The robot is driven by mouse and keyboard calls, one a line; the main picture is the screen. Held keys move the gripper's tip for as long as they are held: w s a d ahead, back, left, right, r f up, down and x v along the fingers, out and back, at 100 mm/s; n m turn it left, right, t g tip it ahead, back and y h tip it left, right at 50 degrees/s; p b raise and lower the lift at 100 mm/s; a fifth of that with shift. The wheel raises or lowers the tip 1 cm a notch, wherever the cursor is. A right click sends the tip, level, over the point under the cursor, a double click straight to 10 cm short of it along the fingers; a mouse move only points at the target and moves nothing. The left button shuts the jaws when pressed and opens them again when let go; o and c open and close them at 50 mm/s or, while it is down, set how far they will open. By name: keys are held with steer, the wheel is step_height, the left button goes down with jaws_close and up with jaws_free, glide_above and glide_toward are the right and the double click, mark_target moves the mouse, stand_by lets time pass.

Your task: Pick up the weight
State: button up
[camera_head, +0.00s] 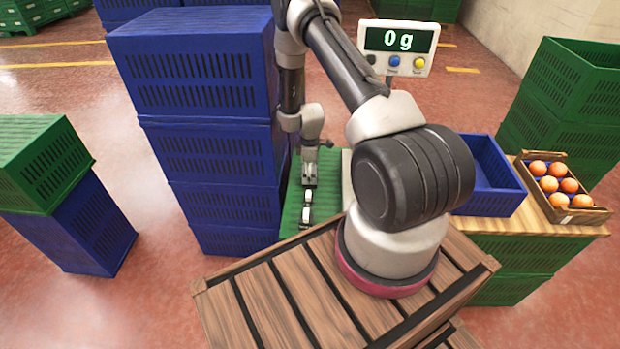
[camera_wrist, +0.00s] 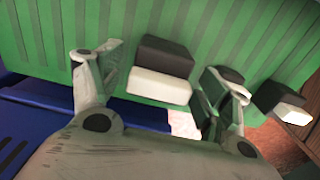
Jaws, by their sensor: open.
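Several small black-and-white blocks, which look like the weights, rest in a row on a green slatted crate top. In the wrist view one block (camera_wrist: 161,70) lies in the gap between my fingers. A second block (camera_wrist: 231,75) is partly hidden by my right finger, and a third block (camera_wrist: 282,101) lies further right. My gripper (camera_wrist: 163,75) is open and holds nothing. In the head view my gripper (camera_head: 309,172) is low over the green crate top (camera_head: 330,170), at the far end of the row of blocks (camera_head: 306,212). Whether the fingers touch a block cannot be told.
A tall stack of blue crates (camera_head: 215,130) stands close left of my gripper. A display (camera_head: 400,46) reads 0 g. An empty blue bin (camera_head: 492,180) and a box of oranges (camera_head: 590,215) stand right. A wooden slatted crate (camera_head: 260,310) is in front.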

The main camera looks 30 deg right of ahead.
steer(key=shift+f, duration=0.95)
steer(key=shift+w+r, duration=0.1)
jaws_close()
